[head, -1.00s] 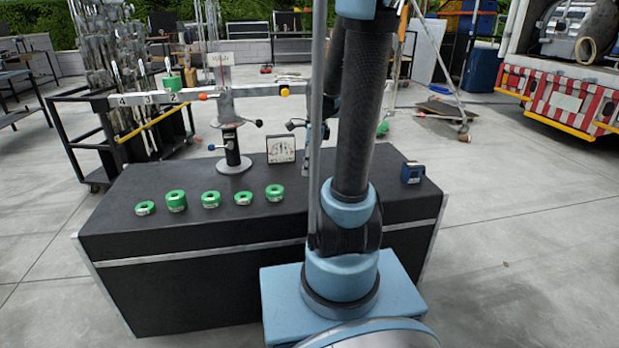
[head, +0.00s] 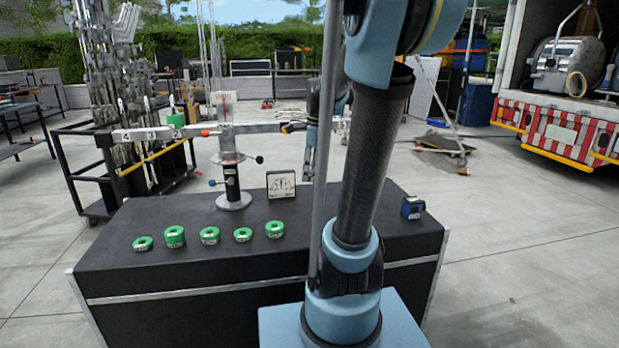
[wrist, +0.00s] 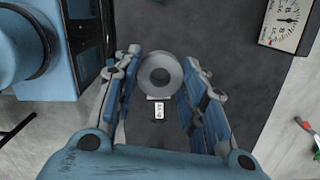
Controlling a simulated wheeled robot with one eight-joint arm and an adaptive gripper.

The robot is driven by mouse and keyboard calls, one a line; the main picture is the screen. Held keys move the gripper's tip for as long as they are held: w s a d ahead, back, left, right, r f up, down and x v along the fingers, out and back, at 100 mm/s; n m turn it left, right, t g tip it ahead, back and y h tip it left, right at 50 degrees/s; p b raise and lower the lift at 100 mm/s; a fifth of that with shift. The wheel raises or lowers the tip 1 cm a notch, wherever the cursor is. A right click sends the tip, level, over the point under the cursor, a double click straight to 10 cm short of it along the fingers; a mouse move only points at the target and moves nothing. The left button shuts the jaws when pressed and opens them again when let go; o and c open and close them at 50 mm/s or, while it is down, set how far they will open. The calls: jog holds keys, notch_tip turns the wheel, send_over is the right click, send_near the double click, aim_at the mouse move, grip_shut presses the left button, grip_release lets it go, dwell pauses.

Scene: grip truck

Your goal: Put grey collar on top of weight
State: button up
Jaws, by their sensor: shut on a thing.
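My gripper (wrist: 160,72) is shut on the grey collar (wrist: 160,92), a pale grey ring with a round central hole, seen from above in the wrist view between the two fingers. A small white label shows beside the ring. In the head view my gripper (head: 308,172) hangs right of the dial gauge, partly behind my arm; the collar cannot be made out there. Several green weights (head: 209,235) stand in a row on the black bench (head: 270,266). Another green weight (head: 176,119) sits on the left part of the balance beam (head: 205,130).
The balance stand (head: 232,185) rises from the bench behind the weights. A white dial gauge (head: 281,184) stands beside it and also shows in the wrist view (wrist: 287,22). A small blue box (head: 412,207) lies at the bench's right end.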

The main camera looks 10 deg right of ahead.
notch_tip(320, 180, up, 6)
dwell(1.1)
jog(key=shift+r, duration=0.15)
